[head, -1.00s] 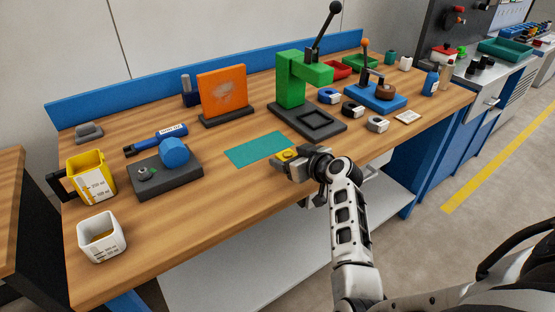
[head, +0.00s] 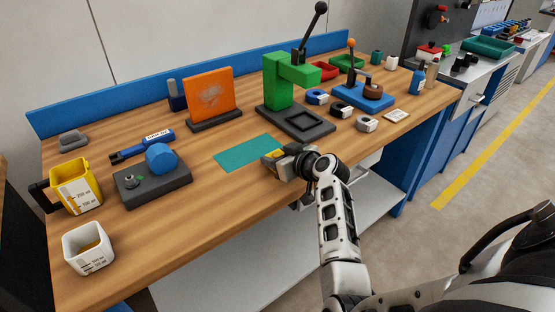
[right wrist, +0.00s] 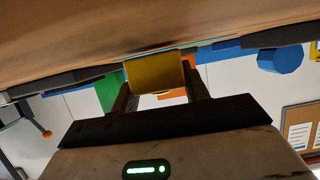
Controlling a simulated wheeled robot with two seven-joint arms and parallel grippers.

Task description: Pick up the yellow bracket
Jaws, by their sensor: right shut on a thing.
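The yellow bracket (head: 272,154) is a small yellow piece at the near right corner of the teal mat (head: 240,153), mostly hidden by my right gripper (head: 276,159) in the head view. In the right wrist view the bracket (right wrist: 153,72) shows as a yellow block between the two dark fingers, which are shut on it. The wood surface shows close by in that view, but I cannot tell whether the bracket touches it. My left gripper is not in view.
The green press (head: 283,83) on its dark base stands behind the mat. A dark block with a blue knob (head: 160,157), a yellow measuring cup (head: 77,187) and a white cup (head: 88,250) are to the left.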

